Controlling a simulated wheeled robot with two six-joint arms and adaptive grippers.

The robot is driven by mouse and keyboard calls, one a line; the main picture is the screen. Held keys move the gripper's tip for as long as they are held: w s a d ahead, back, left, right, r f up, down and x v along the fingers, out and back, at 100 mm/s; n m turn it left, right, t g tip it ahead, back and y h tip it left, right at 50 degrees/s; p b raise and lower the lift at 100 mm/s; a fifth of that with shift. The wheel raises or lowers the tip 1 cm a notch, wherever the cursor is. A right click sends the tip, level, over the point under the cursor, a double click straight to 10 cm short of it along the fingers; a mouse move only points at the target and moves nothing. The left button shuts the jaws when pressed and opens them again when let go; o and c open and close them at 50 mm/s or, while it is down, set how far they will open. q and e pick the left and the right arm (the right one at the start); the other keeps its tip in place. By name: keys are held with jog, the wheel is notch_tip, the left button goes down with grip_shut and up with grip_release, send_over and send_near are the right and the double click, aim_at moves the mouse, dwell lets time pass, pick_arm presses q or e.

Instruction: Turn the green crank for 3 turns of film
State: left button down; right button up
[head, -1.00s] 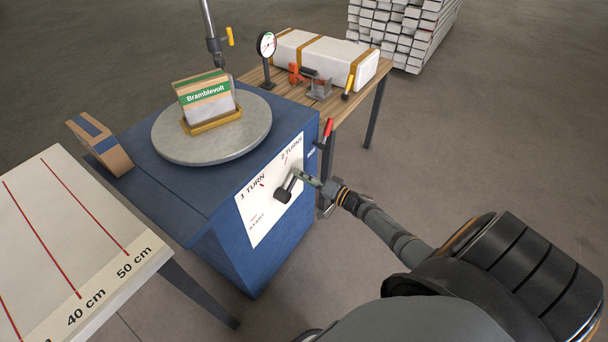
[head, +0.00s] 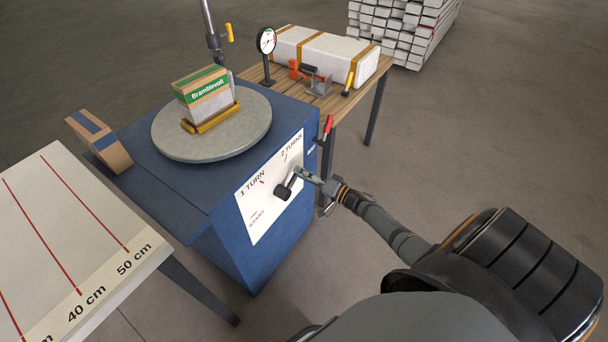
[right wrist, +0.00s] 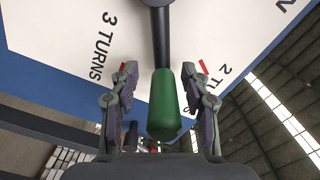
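The green crank handle (right wrist: 163,105) shows in the right wrist view on a dark crank arm, beside a panel (right wrist: 50,40) marked "2 TURNS" and "3 TURNS". My right gripper (right wrist: 160,82) is open, one finger on each side of the handle, with visible gaps. In the head view the gripper (head: 304,176) covers the handle at the end of the crank (head: 283,191). The crank is on the blue machine (head: 228,250). On its round turntable (head: 170,142) stands a box (head: 209,98) labelled "Bramblevolt". My left gripper is not in view.
A white table (head: 60,215) with centimetre marks stands at left. A wooden bench (head: 330,103) behind the machine holds a gauge (head: 266,42), a white package (head: 325,55) and tools. A small carton (head: 99,141) sits beside the turntable. Bare floor lies at right.

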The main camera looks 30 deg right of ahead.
jog(key=v, duration=1.2)
